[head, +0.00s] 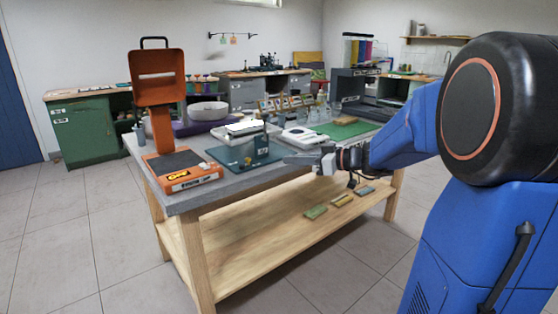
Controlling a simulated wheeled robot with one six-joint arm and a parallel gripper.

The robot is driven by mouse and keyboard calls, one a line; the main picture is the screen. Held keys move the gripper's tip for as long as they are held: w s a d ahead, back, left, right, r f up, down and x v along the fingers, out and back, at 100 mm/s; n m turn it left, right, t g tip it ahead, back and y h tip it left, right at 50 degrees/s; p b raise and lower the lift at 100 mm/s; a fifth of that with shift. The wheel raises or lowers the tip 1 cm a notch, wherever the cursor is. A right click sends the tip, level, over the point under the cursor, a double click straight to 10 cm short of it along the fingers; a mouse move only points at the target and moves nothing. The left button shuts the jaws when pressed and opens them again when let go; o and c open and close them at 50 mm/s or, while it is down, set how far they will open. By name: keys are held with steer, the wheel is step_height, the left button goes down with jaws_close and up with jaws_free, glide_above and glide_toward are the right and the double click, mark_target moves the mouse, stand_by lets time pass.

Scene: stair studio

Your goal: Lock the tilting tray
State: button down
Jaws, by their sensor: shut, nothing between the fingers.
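A small device with a pale tray on top (244,128) stands on a teal base plate (228,160) near the front edge of the workbench. It looks like the tilting tray, but its lock is too small to make out. My gripper (291,160) is at the bench's front edge, just right of this device, with its fingers pointing left. The fingers look closed and empty. I cannot tell whether they touch the device.
An orange stand device (160,80) is at the bench's left end. A purple bowl unit (196,126), a white scale-like device (304,137) and a green mat (345,129) share the bench top (190,198). Several small blocks lie on the lower shelf (270,240).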

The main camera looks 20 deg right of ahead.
mark_target(253, 162)
steer(key=x, duration=1.3)
steer(key=shift+w+n+g+y, duration=0.4)
steer(key=shift+n+g+y, duration=0.2)
steer(key=shift+w+d+n+g+y, duration=0.15)
steer(key=shift+w+n+g+y, duration=0.25)
steer(key=shift+n+g+y, duration=0.25)
steer(key=n+g, duration=0.1)
steer(key=w+n+g+y, duration=0.1)
steer(key=g, duration=0.1)
steer(key=n+g+y, duration=0.1)
steer(key=n, duration=0.1)
steer(key=shift+w+a+g, duration=0.2)
steer(key=shift+w+g, duration=0.05)
steer(key=shift+w, duration=0.15)
steer(key=shift+w+a, duration=0.4)
steer(key=shift+w, duration=0.55)
steer(key=v, duration=1.7)
